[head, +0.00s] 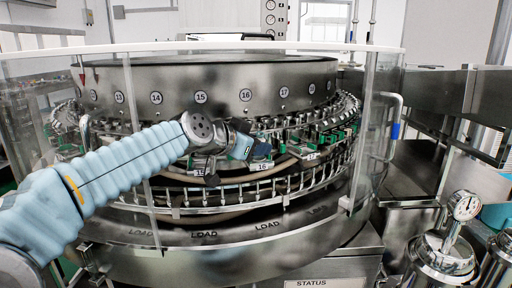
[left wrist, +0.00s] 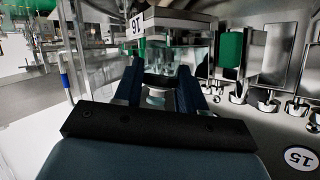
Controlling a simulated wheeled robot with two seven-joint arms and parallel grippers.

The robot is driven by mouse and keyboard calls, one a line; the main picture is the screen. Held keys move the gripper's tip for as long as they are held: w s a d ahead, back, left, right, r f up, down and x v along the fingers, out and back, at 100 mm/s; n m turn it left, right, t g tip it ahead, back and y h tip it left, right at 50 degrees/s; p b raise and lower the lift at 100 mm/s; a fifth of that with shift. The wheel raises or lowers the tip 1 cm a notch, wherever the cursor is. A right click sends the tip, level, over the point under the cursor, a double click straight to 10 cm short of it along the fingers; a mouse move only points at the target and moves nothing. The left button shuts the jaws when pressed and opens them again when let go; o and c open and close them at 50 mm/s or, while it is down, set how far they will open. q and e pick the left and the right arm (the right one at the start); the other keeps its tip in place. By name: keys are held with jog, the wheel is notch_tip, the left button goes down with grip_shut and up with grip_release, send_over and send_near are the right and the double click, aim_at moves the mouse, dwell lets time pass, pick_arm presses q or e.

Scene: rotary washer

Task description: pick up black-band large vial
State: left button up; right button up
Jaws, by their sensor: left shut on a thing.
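My left gripper (head: 245,147) reaches in from the left to the rack ring of the rotary washer (head: 205,85), close to the number 16 plate (head: 262,167). In the left wrist view its two dark blue fingers (left wrist: 160,92) are shut on a clear glass vial (left wrist: 157,78). A dark band shows on the vial between the fingers. Part of the vial is hidden by the fingers, and I cannot tell whether it is still seated in the rack. In the head view the gripper mostly covers it. My right gripper is in neither view.
Metal nozzles and green holders (left wrist: 231,48) line the ring close beside the gripper. A clear curved guard (head: 365,120) with a metal handle (head: 392,125) stands at the right. A pressure gauge (head: 466,206) sits on a steel vessel at the lower right.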

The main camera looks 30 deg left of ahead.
pick_arm(q)
notch_tip(320, 180, up, 6)
jog(key=shift+d+r+p, duration=0.1)
jog(key=shift+r+p, duration=0.1)
jog(key=shift+p, duration=0.35)
jog(key=s+d+b, duration=0.3)
jog(key=s+d, duration=1)
jog(key=d, duration=0.1)
jog(key=w+a+r+n+g+y+p, duration=0.2)
jog(key=a+r+n+g+y, duration=0.1)
jog(key=a+r+n+y, duration=0.55)
jog(key=n, duration=0.2)
send_over(258, 134)
jog(key=s+d, duration=0.2)
jog(key=s, duration=0.1)
notch_tip(258, 134, down, 6)
jog(key=f, duration=0.1)
jog(key=w+a+f, duration=0.1)
jog(key=f, duration=0.1)
jog(key=w+f+b, duration=0.1)
jog(key=shift+w+a+f, duration=0.15)
jog(key=shift+w+a, duration=0.1)
jog(key=shift+a, duration=0.1)
jog(key=shift+w+a+f, duration=0.1)
jog(key=shift+w+f, duration=0.05)
jog(key=shift+f, duration=0.05)
jog(key=f, duration=0.4)
jog(key=shift+w+a, duration=0.15)
jog(key=shift+w, duration=0.2)
